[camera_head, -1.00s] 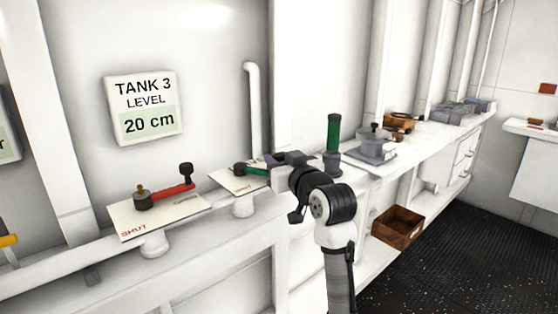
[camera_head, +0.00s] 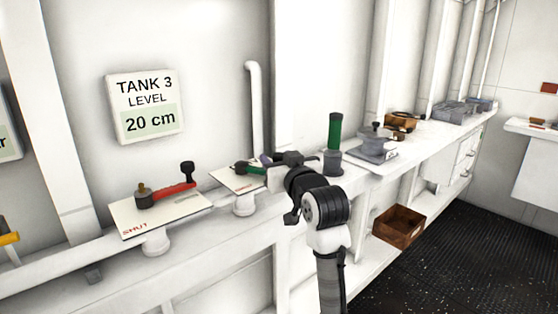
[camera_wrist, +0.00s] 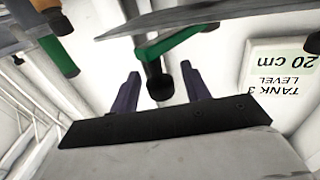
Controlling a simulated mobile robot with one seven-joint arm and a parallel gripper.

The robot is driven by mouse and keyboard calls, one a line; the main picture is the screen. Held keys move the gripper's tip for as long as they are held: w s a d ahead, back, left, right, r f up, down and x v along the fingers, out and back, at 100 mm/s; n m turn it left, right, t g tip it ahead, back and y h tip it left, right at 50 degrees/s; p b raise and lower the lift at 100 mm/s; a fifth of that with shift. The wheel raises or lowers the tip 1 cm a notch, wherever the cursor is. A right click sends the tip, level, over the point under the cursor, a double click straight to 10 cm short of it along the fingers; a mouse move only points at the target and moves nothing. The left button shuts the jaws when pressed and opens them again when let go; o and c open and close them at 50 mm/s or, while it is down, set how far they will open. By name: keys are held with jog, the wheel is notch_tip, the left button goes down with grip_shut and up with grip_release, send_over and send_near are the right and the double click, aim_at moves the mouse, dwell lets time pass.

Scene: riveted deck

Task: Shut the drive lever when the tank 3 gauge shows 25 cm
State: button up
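The tank 3 gauge (camera_head: 147,106) on the wall reads 20 cm; it also shows upside down in the wrist view (camera_wrist: 284,75). A green lever (camera_head: 247,168) lies over a white plate marked in red; I cannot tell from its label whether it is the drive lever. In the wrist view the green lever (camera_wrist: 175,42) ends in a black knob (camera_wrist: 159,86). My gripper (camera_wrist: 160,88) is open, its purple fingers on either side of the knob with gaps showing. A red lever (camera_head: 172,190) on a plate marked SHUT points right, away from that word.
A green-handled upright post (camera_head: 334,135) stands right of my gripper on the bench. Behind it are a grey device (camera_head: 374,148) and a brown box (camera_head: 401,121). A wooden crate (camera_head: 398,226) sits lower down. A white pipe (camera_head: 254,110) rises behind the green lever.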

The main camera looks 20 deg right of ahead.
jog(key=s+b, duration=0.3)
jog(key=s, duration=1)
jog(key=shift+s+d+b, duration=0.2)
jog(key=shift+s+b, duration=0.1)
jog(key=shift+s, duration=0.1)
dwell(6.3)
